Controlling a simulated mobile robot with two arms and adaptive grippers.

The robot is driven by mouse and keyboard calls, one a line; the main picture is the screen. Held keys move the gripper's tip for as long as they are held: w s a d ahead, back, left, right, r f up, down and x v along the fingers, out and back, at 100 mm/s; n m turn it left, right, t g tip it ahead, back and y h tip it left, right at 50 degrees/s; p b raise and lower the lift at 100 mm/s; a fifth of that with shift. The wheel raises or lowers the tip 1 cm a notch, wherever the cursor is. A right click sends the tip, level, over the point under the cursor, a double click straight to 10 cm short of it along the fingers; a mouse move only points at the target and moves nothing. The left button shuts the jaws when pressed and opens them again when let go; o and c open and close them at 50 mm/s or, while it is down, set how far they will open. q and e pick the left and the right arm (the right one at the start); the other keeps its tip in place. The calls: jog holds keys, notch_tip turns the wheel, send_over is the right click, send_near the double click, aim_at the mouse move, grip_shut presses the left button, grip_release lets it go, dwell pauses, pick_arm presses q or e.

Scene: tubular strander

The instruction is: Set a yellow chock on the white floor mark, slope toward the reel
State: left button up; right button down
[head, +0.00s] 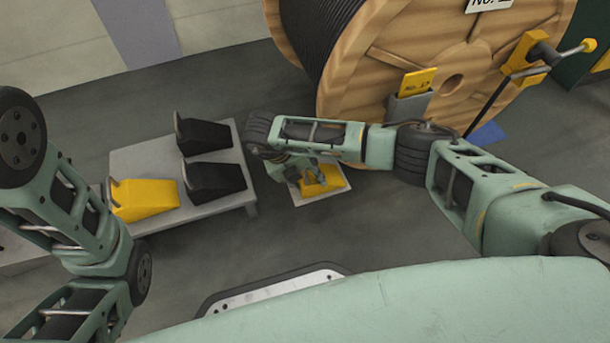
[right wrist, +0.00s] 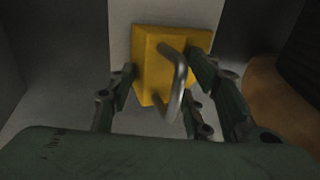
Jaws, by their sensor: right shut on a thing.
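A yellow chock (head: 327,181) with a metal handle is over the white floor mark (head: 310,200), in front of the wooden reel (head: 345,75). My right gripper (head: 309,176) is shut on this chock. The right wrist view shows the chock (right wrist: 150,70) between the fingers, its handle toward the camera and the pale mark (right wrist: 125,20) behind it. I cannot tell whether the chock touches the mark or which way its slope faces. Another yellow chock (head: 150,198) lies on a low grey table at the left. My left arm shows, but its gripper is not in view.
The low grey table (head: 140,157) also bears two black chocks (head: 205,136) (head: 216,179). A yellow plate (head: 417,82) sits in a grey holder by the reel. A yellow-handled fitting (head: 540,55) stands at the reel's right. Grey floor is clear between table and mark.

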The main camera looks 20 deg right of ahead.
jog(key=shift+f, duration=0.25)
jog(key=c, duration=0.8)
grip_release()
jog(key=v, duration=1.2)
